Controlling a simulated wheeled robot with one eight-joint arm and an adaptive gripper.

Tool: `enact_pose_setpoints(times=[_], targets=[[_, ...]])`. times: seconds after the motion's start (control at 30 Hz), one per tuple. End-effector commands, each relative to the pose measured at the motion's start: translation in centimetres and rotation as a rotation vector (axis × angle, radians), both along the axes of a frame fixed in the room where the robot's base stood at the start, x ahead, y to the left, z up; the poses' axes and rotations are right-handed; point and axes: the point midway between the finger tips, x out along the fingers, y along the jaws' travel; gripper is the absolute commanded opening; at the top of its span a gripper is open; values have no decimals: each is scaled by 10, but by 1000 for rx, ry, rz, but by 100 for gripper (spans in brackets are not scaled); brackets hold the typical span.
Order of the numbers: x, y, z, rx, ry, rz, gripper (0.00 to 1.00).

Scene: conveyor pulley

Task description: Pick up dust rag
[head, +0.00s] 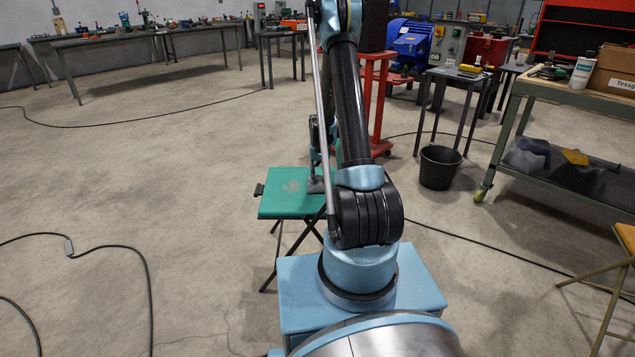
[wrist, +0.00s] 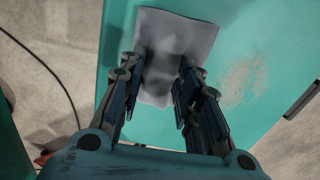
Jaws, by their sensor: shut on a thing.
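The dust rag (wrist: 176,38) is a grey, roughly rectangular cloth in the wrist view. It lies over the green top of a small folding stool (wrist: 240,40). My gripper (wrist: 162,75) is over the rag, with a finger on each side of its middle, and is shut on the cloth. The rag bulges between the fingers. I cannot tell whether it is clear of the stool top. In the head view the green stool (head: 283,192) stands just ahead of my base, and a small grey bit of the rag (head: 316,186) shows beside my arm.
A black bucket (head: 439,167) stands right of the stool. A metal workbench (head: 560,95) with a cardboard box (head: 612,70) is at the right. A wooden-topped stool (head: 625,238) is at the right edge. Black cables (head: 110,248) cross the floor at left, which is otherwise open.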

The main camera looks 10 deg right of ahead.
Motion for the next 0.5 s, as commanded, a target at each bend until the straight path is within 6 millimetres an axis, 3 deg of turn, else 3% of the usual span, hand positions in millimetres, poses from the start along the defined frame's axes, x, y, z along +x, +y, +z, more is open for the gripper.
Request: enact_pose_setpoints(times=[0.5], targets=[[-1,0,74,0,0,0,8]])
